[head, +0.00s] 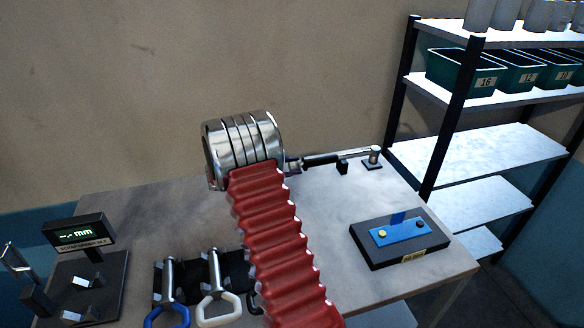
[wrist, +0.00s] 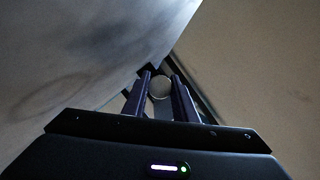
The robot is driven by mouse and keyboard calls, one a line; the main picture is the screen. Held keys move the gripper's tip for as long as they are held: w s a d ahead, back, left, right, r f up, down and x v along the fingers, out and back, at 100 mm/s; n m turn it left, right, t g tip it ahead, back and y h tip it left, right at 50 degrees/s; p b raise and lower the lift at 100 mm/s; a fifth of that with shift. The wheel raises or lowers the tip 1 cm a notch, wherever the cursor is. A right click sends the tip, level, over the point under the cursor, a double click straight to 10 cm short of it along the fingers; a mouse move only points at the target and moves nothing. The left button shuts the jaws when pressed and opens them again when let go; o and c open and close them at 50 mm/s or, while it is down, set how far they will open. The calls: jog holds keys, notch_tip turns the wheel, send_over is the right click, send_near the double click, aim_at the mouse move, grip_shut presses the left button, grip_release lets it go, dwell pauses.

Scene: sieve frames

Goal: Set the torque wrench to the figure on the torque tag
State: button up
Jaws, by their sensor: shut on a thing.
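The torque wrench (head: 335,158) lies along the back of the bench, its black handle to the left and its silver shaft running right to a head on a small dark stand. My gripper (wrist: 160,78) is shut on a pale round end in the wrist view, seen between its two dark fingers; it appears to be the wrench's handle end. In the head view my red arm and metal wrist rings hide most of the gripper. The wrench's scale cannot be read. I cannot make out a torque tag; a small label (head: 413,256) on a black block is too small to read.
The black block (head: 375,250) with a blue plate sits at the bench's right. A gauge display (head: 78,233) reading dashes and "mm" stands left, beside hand tools with blue and white handles (head: 215,305). A shelf rack (head: 480,150) with numbered green bins stands right.

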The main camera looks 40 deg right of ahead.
jog(key=shift+a+f, duration=0.1)
jog(key=shift+a, duration=0.15)
jog(key=shift+n, duration=0.3)
jog(key=shift+n+g+y, duration=0.6)
jog(key=shift+n, duration=0.5)
jog(key=n+g+y, duration=0.1)
jog(key=n+g, duration=0.2)
jog(key=n, duration=0.1)
jog(key=shift+y, duration=0.4)
jog(key=n+g, duration=0.2)
jog(key=n, duration=0.1)
jog(key=shift+n+y, duration=0.4)
jog(key=n+g, duration=0.3)
jog(key=n, duration=0.1)
jog(key=o, duration=1)
jog(key=shift+o, duration=0.2)
